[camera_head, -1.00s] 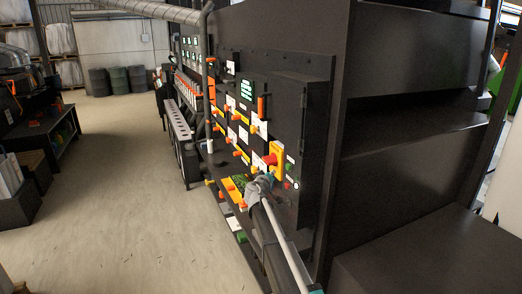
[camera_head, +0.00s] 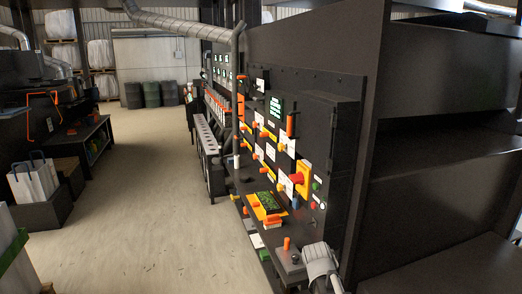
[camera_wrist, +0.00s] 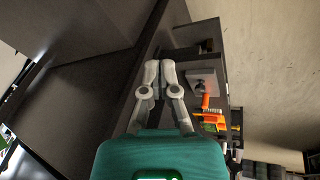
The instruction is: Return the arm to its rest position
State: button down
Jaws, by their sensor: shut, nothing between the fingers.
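My gripper (camera_wrist: 158,75) shows in the wrist view with its two grey fingers together and nothing between them. In the head view part of my arm (camera_head: 321,264) shows at the bottom, in front of the panel's lower shelf; the fingertips cannot be made out there. The panel carries a red knob on a yellow plate (camera_head: 301,179), which is apart from my arm.
A yellow-framed box (camera_head: 266,207) and a grey box with an orange lever (camera_head: 289,258) sit on the shelf below the panel. Black cabinet walls (camera_head: 440,200) fill the right. The floor (camera_head: 160,200) to the left is open. Barrels (camera_head: 151,94) stand far back.

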jog(key=s+a+f+g+y, duration=0.1)
jog(key=s+a+g+y, duration=0.1)
jog(key=s, duration=0.7)
jog(key=shift+s+a+n+y, duration=0.4)
jog(key=shift+a+y, duration=0.3)
jog(key=shift+a, duration=0.2)
jog(key=shift+w+f, duration=0.1)
